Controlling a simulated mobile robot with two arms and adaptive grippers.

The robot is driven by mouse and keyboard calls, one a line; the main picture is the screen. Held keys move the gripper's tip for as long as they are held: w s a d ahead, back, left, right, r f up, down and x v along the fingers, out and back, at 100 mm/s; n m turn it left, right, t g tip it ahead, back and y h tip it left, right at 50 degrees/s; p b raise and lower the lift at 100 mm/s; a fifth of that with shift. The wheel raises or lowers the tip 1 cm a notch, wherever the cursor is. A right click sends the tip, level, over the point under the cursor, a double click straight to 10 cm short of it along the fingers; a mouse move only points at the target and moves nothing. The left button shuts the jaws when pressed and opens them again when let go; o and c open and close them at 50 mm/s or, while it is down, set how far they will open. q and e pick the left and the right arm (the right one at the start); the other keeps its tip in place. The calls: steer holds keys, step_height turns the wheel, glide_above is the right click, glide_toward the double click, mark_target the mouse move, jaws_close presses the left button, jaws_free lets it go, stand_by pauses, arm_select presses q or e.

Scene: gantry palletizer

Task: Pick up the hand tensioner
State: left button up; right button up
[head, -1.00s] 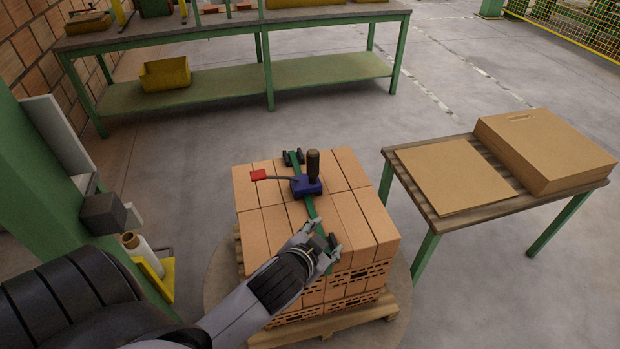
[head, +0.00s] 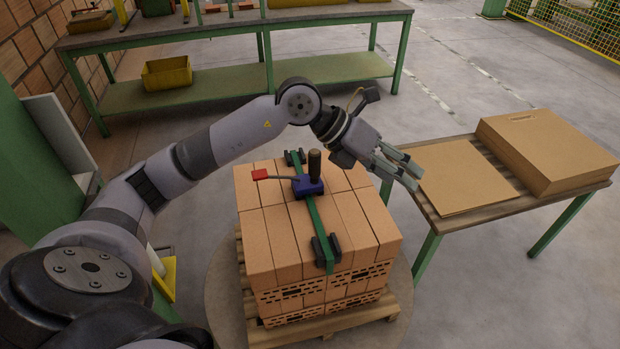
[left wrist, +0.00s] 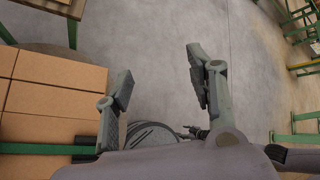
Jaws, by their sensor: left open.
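My left gripper (head: 408,171) is open and empty, above and to the right of the tensioner, near the side table. In the left wrist view the open fingers (left wrist: 160,72) have bare floor between them. That view shows bricks and a piece of green strap at the left, but not the tensioner. My right gripper is not in view.
The bricks stand on a wooden pallet (head: 262,334) on a round plate. A side table at the right holds a cardboard sheet (head: 455,180) and a thick cardboard stack (head: 548,150). A green workbench with a yellow bin (head: 166,72) stands behind. Floor between is clear.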

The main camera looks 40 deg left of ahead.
arm_select(q)
steer(key=w+a+n+y, duration=0.2)
steer(key=a+y, duration=0.4)
steer(key=a, duration=0.7)
steer(key=n+y, duration=0.1)
steer(key=y, duration=0.3)
glide_toward(313, 155)
steer(key=p+x, duration=0.3)
steer(key=x, duration=0.4)
steer(key=shift+f, duration=0.15)
steer(key=shift+w+f, duration=0.25)
steer(key=shift+f, duration=0.25)
steer(key=shift+w+a+f+p, duration=0.1)
steer(key=shift+f+p, duration=0.2)
steer(key=shift+p, duration=0.25)
steer(key=p+x, duration=0.1)
steer(key=x, duration=0.2)
steer(key=shift+w+a+f+p, duration=0.1)
steer(key=shift+f+p, duration=0.2)
steer(key=shift+p, duration=0.05)
steer(key=shift+w+f, duration=0.2)
steer(key=shift+f, duration=0.3)
steer(key=shift+c, duration=0.6)
